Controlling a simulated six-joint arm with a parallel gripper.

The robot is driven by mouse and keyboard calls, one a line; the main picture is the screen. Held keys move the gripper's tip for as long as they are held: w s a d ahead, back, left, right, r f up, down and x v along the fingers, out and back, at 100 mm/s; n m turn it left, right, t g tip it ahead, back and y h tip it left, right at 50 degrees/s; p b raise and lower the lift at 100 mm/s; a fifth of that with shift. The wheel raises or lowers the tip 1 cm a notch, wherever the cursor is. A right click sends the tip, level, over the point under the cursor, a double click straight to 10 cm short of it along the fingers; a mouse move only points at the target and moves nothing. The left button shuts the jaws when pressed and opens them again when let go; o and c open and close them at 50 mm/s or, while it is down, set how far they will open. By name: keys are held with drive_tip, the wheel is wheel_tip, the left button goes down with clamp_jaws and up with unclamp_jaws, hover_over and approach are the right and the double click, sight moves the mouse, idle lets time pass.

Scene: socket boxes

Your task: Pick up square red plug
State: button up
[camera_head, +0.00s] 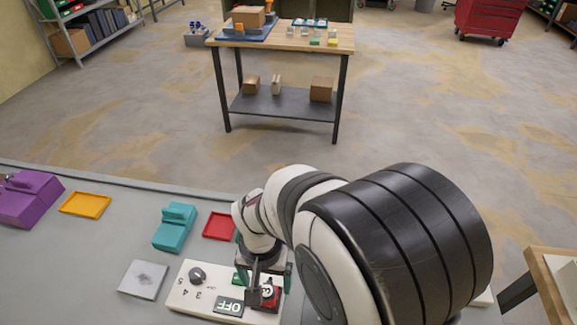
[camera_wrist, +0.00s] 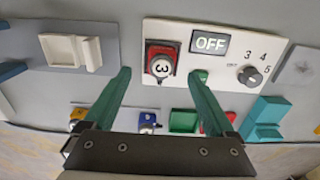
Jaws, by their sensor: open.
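The panel also carries an OFF display (camera_head: 229,305) and a black knob (camera_head: 197,275). Behind it are a red tray (camera_head: 219,226), a teal block (camera_head: 174,227) and an orange tray (camera_head: 85,205). A purple block (camera_head: 30,198) stands far left. A grey plate (camera_head: 143,279) lies left of the panel.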

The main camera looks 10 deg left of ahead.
sight(266, 289)
wheel_tip(266, 289, down, 5)
drive_tip(key=shift+w+a+f, duration=0.1)
drive_tip(key=shift+a, duration=0.05)
clamp_jaws()
idle(0.4)
